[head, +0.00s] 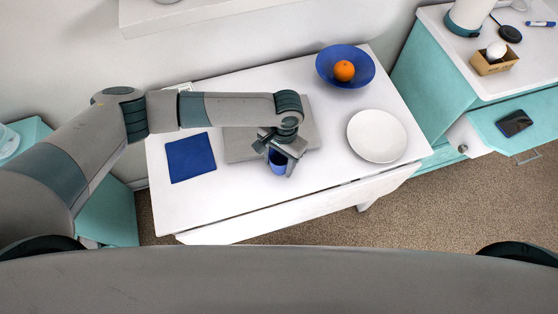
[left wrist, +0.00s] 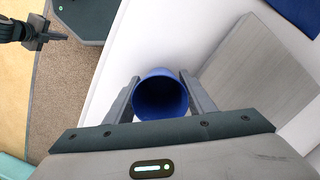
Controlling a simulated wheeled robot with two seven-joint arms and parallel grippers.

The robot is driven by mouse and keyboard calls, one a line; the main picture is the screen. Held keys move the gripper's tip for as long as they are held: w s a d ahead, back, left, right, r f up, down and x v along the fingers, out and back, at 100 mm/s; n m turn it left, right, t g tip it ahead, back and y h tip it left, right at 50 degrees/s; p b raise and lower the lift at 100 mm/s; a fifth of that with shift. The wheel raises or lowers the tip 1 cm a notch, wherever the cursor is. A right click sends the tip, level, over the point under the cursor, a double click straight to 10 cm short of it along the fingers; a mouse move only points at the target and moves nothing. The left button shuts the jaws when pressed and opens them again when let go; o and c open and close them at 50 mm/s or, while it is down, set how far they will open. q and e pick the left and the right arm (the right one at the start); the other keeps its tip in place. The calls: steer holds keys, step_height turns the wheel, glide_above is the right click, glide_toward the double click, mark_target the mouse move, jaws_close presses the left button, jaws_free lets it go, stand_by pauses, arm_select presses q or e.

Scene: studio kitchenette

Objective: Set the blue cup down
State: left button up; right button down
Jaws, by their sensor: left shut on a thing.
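The blue cup (head: 277,167) is between the fingers of my left gripper (head: 279,158), over the white table near its front edge. In the left wrist view the open mouth of the cup (left wrist: 160,95) faces the camera, with one finger of my left gripper (left wrist: 160,92) on each side. The gripper is shut on the cup. The cup's base is hidden, so I cannot tell whether it touches the surface below. My right gripper (left wrist: 45,38) shows small at the upper left of the left wrist view, away from the cup; its opening is unclear.
A grey board (head: 240,148) lies beside the cup, and a blue square mat (head: 190,158) lies left of it. A white plate (head: 377,136) and a blue bowl (head: 325,68) with an orange (head: 344,71) are to the right. Bare white table (head: 190,200) shows along the front.

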arm_select(q)
steer(key=o, duration=0.7)
steer(key=shift+o, duration=0.2)
steer(key=shift+r, duration=0.1)
step_height(320, 180, up, 12)
steer(key=w+b, duration=0.1)
steer(key=b, duration=0.1)
steer(key=shift+d, duration=0.4)
steer(key=shift+w, duration=0.1)
